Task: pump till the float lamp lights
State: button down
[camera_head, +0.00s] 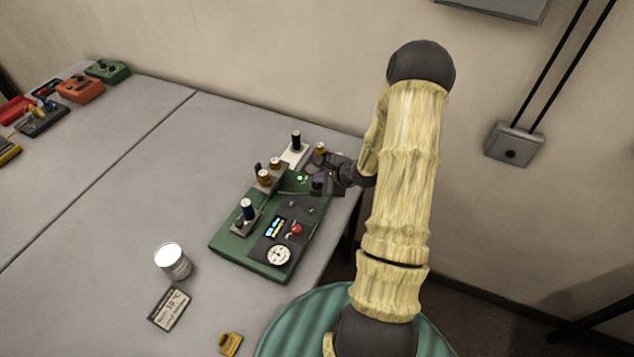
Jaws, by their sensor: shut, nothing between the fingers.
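A green panel (234,246) lies near the table's right edge. It carries a round dial gauge (278,256), a small display (275,227), a red knob (296,229) and a handle with a blue-black grip (248,209). A small green lamp (301,178) glows near its far end; I cannot read whether it is the float lamp. Brass-topped posts (265,176) stand at the far left part of the panel. My gripper (319,183) is shut and empty over the panel's far right part, close to the lamp. What lies under its fingers is hidden.
A white plate with a black upright handle (296,141) and a brass-topped piece (320,149) stand behind the panel. Coloured boxes (80,89) sit far left. The table's middle is clear.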

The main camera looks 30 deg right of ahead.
aim_at(320, 185)
jog(key=shift+s+f+b, duration=0.1)
jog(key=shift+f+b, duration=0.4)
jog(key=shift+b, duration=0.15)
dwell(0.6)
jog(key=shift+r, duration=0.1)
dwell(0.3)
jog(key=shift+r+p, duration=0.6)
jog(key=shift+r, duration=0.6)
jog(key=shift+r+p, duration=1.1)
jog(key=shift+r, duration=1.45)
